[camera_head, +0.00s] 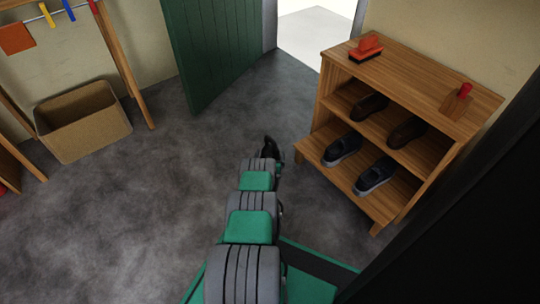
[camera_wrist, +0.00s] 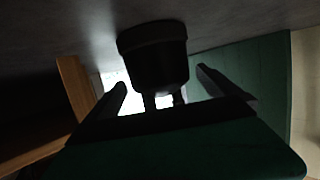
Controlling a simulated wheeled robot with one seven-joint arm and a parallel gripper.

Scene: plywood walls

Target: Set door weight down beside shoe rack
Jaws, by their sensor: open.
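The door weight (camera_wrist: 155,58) is a dark, squat cylinder with a thin looped handle. In the wrist view, which is upside down, its base meets the grey floor and it appears to stand upright. My gripper (camera_wrist: 162,88) is open, with one finger on each side of the handle and a gap to both. In the head view my gripper (camera_head: 272,150) is a small dark shape at the end of my arm, and the weight cannot be told apart there. The wooden shoe rack (camera_head: 408,80) stands just right of it; its edge also shows in the wrist view (camera_wrist: 75,85).
The rack holds several dark shoes (camera_head: 375,176), with a red-orange brush (camera_head: 366,48) on top. A green door (camera_head: 212,50) stands open by a bright doorway (camera_head: 315,35). A brown bin (camera_head: 85,122) stands at left. The floor (camera_head: 165,190) between is clear.

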